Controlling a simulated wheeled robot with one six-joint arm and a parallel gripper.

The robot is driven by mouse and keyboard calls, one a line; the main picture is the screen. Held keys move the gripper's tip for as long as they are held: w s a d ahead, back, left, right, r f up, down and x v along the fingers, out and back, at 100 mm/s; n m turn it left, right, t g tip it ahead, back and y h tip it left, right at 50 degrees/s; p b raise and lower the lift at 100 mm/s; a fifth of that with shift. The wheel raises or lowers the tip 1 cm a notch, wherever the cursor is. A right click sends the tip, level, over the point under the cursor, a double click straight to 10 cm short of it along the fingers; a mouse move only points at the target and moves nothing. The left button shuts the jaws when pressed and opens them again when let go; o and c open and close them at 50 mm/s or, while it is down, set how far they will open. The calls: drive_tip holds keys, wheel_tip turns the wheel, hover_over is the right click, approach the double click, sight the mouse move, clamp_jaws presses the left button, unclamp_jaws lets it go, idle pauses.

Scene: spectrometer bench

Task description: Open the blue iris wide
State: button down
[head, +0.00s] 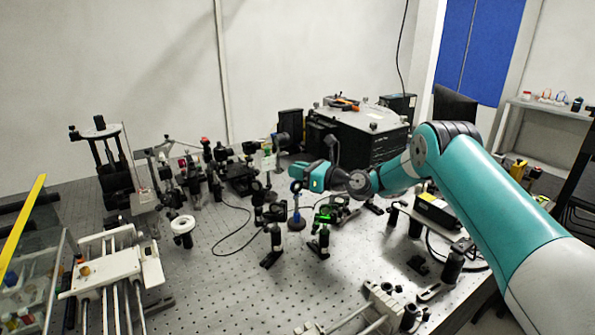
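My gripper (293,171) is at the end of the teal arm, which reaches in from the right. In the picture it is just above the blue iris. I cannot tell whether they touch, and the fingers are too small to show whether they are open or shut.
Black post-mounted optics (276,240) crowd around the iris, with another mount showing green (324,218) to its right. A large black box (360,135) stands behind. A white rail stage (110,270) is at the left. The front middle of the bench is fairly clear.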

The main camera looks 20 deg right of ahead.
drive_tip(key=shift+d+f+m+b, duration=0.2)
drive_tip(key=shift+m+b, duration=0.1)
drive_tip(key=shift+b, duration=0.1)
drive_tip(key=shift+w+d+r+m+t, duration=0.15)
drive_tip(key=shift+m+t, duration=0.25)
drive_tip(key=c, duration=1.1)
unclamp_jaws()
drive_tip(key=shift+c, duration=0.2)
drive_tip(key=b+v, duration=0.4)
drive_tip(key=v, duration=0.7)
drive_tip(key=shift+s+d, duration=0.35)
drive_tip(key=shift+d, duration=0.05)
